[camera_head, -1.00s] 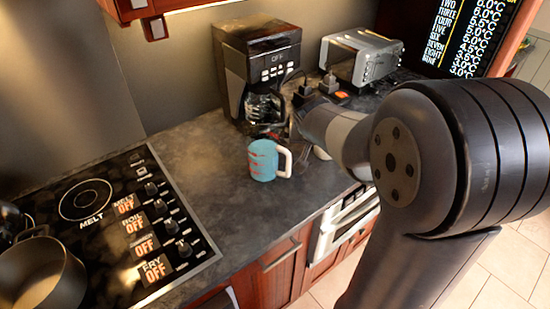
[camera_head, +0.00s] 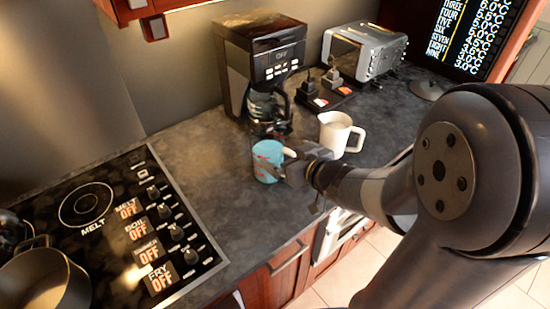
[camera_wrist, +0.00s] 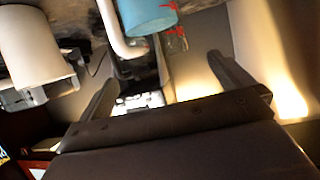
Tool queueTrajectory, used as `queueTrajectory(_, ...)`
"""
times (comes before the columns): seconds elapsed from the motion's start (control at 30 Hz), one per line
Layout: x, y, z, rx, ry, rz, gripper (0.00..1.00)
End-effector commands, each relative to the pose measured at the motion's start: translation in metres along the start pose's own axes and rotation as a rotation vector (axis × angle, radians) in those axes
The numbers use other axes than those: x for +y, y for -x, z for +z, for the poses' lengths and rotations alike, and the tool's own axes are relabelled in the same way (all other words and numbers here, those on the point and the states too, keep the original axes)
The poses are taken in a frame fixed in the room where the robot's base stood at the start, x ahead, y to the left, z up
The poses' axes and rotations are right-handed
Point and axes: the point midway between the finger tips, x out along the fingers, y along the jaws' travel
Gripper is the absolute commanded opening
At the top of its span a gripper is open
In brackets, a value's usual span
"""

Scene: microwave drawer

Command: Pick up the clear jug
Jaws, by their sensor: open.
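A clear glass jug (camera_head: 268,106) with a dark handle sits inside the black coffee maker (camera_head: 262,65) at the back of the counter. My gripper (camera_head: 296,168) is in front of it and lower in the head view, apart from it, next to the handle of a blue mug (camera_head: 264,160). I cannot tell whether it touches the mug. In the wrist view my open gripper (camera_wrist: 165,88) has nothing between its fingers. The blue mug (camera_wrist: 146,14) shows beyond the fingers, and a small see-through patch beside it is too unclear to name.
A white mug (camera_head: 335,133) stands right of the blue mug, and it also shows in the wrist view (camera_wrist: 32,50). A power strip (camera_head: 322,98) and a toaster (camera_head: 364,50) are behind it. The stove (camera_head: 110,225) is at left. The counter (camera_head: 205,150) between is clear.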

Motion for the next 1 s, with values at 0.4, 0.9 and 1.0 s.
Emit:
queueTrajectory(0.4,0.001,-0.045,-0.001,-0.002,0.000,0.002,1.00)
queueTrajectory(0.9,0.005,-0.095,-0.010,-0.003,0.000,0.003,1.00)
queueTrajectory(1.0,0.005,-0.097,-0.010,-0.002,0.000,0.003,1.00)
